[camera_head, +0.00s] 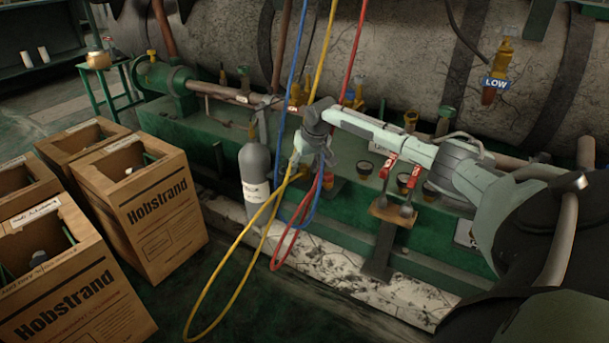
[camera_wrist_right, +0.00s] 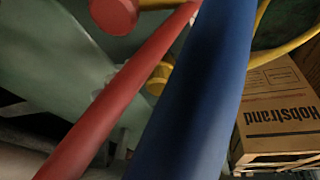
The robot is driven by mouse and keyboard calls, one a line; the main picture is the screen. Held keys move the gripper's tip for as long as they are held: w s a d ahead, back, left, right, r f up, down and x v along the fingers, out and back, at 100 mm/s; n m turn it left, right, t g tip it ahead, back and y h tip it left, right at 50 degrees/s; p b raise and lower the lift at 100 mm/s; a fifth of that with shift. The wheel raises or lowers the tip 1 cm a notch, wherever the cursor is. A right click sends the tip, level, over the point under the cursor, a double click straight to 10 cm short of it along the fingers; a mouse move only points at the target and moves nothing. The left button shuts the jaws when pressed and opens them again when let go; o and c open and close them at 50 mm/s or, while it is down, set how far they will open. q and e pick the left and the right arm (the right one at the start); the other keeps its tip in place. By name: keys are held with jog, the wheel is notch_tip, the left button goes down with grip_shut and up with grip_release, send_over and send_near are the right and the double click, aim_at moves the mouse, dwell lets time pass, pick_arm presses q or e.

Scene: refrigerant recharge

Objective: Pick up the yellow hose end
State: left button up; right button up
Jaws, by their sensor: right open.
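The yellow hose (camera_head: 225,270) hangs from the top, loops low near the floor and rises again to my right gripper (camera_head: 312,158). In the right wrist view a yellow hose end (camera_wrist_right: 160,77) shows close up, partly behind a red hose. My right gripper points down among the hanging hoses and is open. Its fingers are hard to make out against the hoses, and I cannot tell whether they touch the yellow end. My left gripper is not in view.
A blue hose (camera_head: 289,85) and a red hose (camera_head: 350,60) hang beside the yellow one and cross the wrist view. A grey cylinder (camera_head: 254,170) stands just left. Hobstrand boxes (camera_head: 150,215) sit on the left floor.

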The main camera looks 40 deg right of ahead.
grip_shut()
dwell(0.3)
jog(key=shift+r, duration=0.1)
